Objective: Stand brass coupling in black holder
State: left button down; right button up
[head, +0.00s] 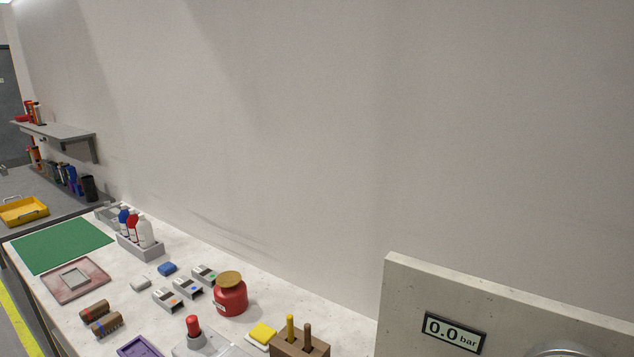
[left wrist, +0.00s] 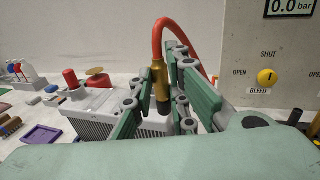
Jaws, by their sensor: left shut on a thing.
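In the left wrist view, the brass coupling (left wrist: 162,82) is upright between the green fingers of my left gripper (left wrist: 160,88), which is shut on it. A red hose (left wrist: 178,24) leaves its top and arches over to the right, behind the fingers. A short dark piece (left wrist: 165,106) shows right under the brass; I cannot tell whether it is the coupling's lower end or part of a holder. No black holder can be made out for certain. The head view shows neither the coupling nor my grippers. My right gripper is in neither view.
A panel (head: 398,290) with a 0.0 bar display (head: 454,332) stands at the right; its yellow knob (left wrist: 267,77) shows in the wrist view. A ribbed grey box (left wrist: 92,99) with a red knob is behind the fingers. A red jar (head: 231,298) and several small items crowd the bench.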

pick_arm(q)
jog(key=s+a+f+n+y+b, duration=0.25)
jog(key=s+a+f+y, duration=0.2)
jog(key=a, duration=0.35)
jog(key=w+d+r+m+g+h+p, duration=0.2)
jog(key=w+d+r+m+h+p, duration=0.2)
jog(key=d, duration=0.5)
jog(key=w+d+r+m+g+h+p, duration=0.3)
jog(key=w+d+r+h, duration=0.3)
jog(key=d+h, duration=0.3)
jog(key=shift+w+d+r+m+p, duration=0.15)
jog(key=shift+d+r+m+p, duration=0.3)
jog(key=shift+r+m+p, duration=0.35)
jog(key=w+a+f+b, duration=0.1)
jog(key=a+f, duration=0.1)
jog(key=a, duration=0.1)
jog(key=w+a+f+b, duration=0.1)
jog(key=a+f+b, duration=0.1)
jog(key=a+f, duration=0.1)
jog(key=w+a+f+b, duration=0.1)
jog(key=a+f, duration=0.1)
jog(key=a, duration=0.3)
jog(key=shift+a+f+b, duration=0.15)
jog(key=shift+a+b, duration=0.05)
jog(key=shift+b, duration=0.15)
notch_tip(320, 180, down, 3)
jog(key=shift+f, duration=0.15)
jog(key=c, duration=1.7)
grip_release()
jog(key=shift+s, duration=0.1)
